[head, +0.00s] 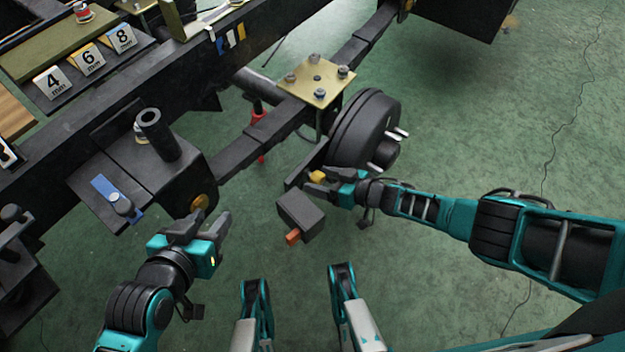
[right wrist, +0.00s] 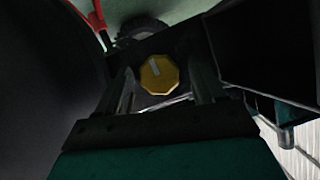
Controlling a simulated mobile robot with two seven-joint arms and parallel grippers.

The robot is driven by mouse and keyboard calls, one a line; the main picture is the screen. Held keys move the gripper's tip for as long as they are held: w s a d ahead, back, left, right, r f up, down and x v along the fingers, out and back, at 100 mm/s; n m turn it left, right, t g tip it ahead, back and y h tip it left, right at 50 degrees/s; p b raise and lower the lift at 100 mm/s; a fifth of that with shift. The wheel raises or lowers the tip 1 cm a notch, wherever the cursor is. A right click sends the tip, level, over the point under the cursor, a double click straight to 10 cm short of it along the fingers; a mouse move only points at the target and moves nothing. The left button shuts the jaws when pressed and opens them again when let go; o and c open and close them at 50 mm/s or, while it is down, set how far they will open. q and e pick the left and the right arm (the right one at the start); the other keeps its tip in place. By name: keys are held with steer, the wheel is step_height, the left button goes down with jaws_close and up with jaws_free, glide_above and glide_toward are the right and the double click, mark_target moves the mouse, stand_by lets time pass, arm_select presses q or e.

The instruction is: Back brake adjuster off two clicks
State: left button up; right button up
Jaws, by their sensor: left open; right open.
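The yellow, many-sided adjuster knob (right wrist: 158,73) shows in the right wrist view, with a pale stripe pointing up and slightly left. In the head view the knob (head: 317,176) is a small yellow patch beside the black brake drum (head: 362,120). My right gripper (head: 322,181) is open, with its fingers on either side of the knob. In the right wrist view a gap shows between the knob and both fingers (right wrist: 163,88). My left gripper (head: 208,222) is open and empty, just below a bracket with a brass-coloured round part (head: 199,202).
A dark box with an orange tab (head: 301,212) hangs close below my right gripper. A brass plate with bolts (head: 317,80) sits on the axle. A black chassis rail (head: 110,120) runs along the left, beside number blocks (head: 88,60). Green floor is clear at right.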

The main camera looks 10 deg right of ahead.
steer(key=shift+w+a+f, duration=0.15)
steer(key=shift+w+a, duration=0.1)
steer(key=shift+a, duration=0.05)
steer(key=shift+c, duration=0.2)
steer(key=c, duration=0.9)
